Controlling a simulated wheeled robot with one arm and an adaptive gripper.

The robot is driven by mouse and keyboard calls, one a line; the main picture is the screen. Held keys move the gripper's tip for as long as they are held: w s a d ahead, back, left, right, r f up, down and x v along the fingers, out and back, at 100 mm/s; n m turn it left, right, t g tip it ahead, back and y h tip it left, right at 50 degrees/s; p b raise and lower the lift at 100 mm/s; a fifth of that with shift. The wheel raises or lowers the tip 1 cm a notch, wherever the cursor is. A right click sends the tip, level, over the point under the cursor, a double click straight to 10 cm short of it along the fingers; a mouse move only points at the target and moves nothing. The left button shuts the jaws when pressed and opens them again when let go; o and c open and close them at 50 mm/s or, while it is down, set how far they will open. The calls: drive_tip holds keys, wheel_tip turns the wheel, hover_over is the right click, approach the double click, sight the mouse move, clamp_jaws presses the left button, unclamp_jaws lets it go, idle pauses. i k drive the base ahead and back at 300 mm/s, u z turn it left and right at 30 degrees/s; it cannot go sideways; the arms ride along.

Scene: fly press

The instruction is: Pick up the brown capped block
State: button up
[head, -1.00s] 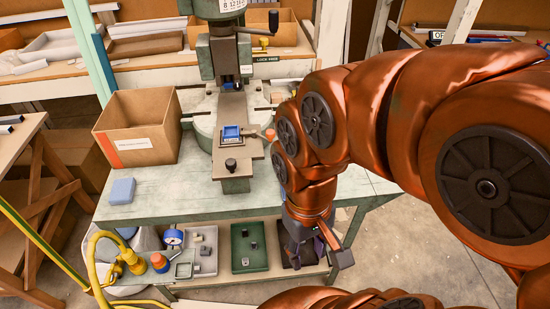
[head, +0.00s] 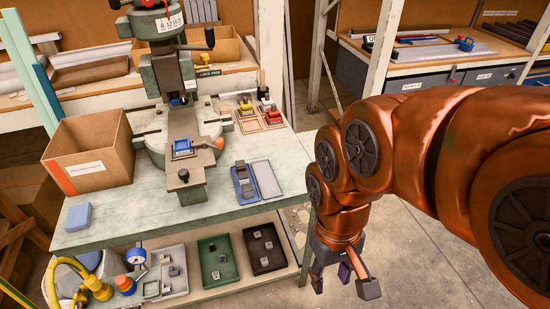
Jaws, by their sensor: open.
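I cannot clearly make out a brown cap on any block. Small blocks with pale tops (head: 265,245) lie in the dark brown tray (head: 280,262) on the lower shelf. At the back right of the bench top, a yellow-topped block (head: 245,102) and red-topped blocks (head: 271,112) sit in shallow wooden trays. My gripper (head: 343,287) points down, open, with nothing seen between its fingers. It hangs over the floor to the right of the bench, apart from the trays and blocks.
The fly press (head: 175,75) stands on the bench (head: 135,212), with a blue fixture (head: 182,148) on its bed. A cardboard box (head: 88,155) is at left. Grey (head: 177,290) and green (head: 222,278) trays share the lower shelf. The floor at right is clear.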

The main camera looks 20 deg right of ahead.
sight(241, 166)
drive_tip(key=z, duration=0.55)
drive_tip(key=i, duration=0.7)
drive_tip(key=u, duration=3.35)
drive_tip(key=k, duration=0.8)
drive_tip(key=z, duration=0.4)
